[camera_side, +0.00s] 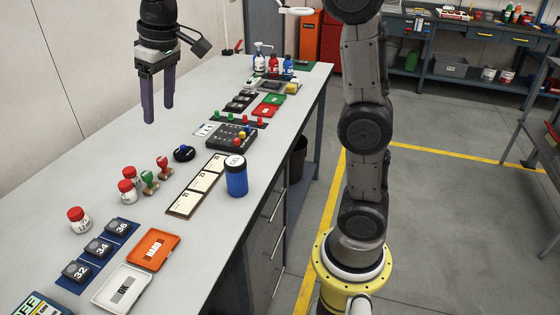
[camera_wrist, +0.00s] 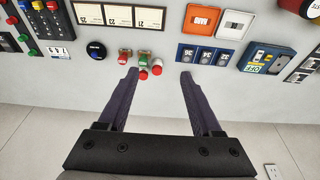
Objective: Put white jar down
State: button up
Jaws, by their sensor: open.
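In the wrist view, the open fingers (camera_wrist: 159,74) frame a cluster of red-topped things, including what looks like a jar (camera_wrist: 157,68). Not every jar is clearly distinguishable there. No jar is between the fingers in the side view.
Red and green stamps (camera_side: 163,168) stand beside the two jars. Numbered black blocks (camera_side: 98,248) sit on a blue board. Bench is bare toward the wall.

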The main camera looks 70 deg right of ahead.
jog(key=s+f+t, duration=0.1)
jog(key=s, duration=1.3)
jog(key=shift+s+f+t, duration=0.15)
jog(key=shift+f+t, duration=0.15)
jog(key=shift+t, duration=0.6)
jog(key=s+f, duration=0.2)
jog(key=s, duration=0.1)
jog(key=s+f, duration=0.2)
jog(key=s, duration=0.1)
jog(key=s+f, duration=0.2)
jog(key=s, duration=0.2)
jog(key=shift+f, duration=0.35)
jog(key=shift+c, duration=0.4)
jog(key=shift+s+f, duration=0.2)
jog(key=shift+c, duration=0.7)
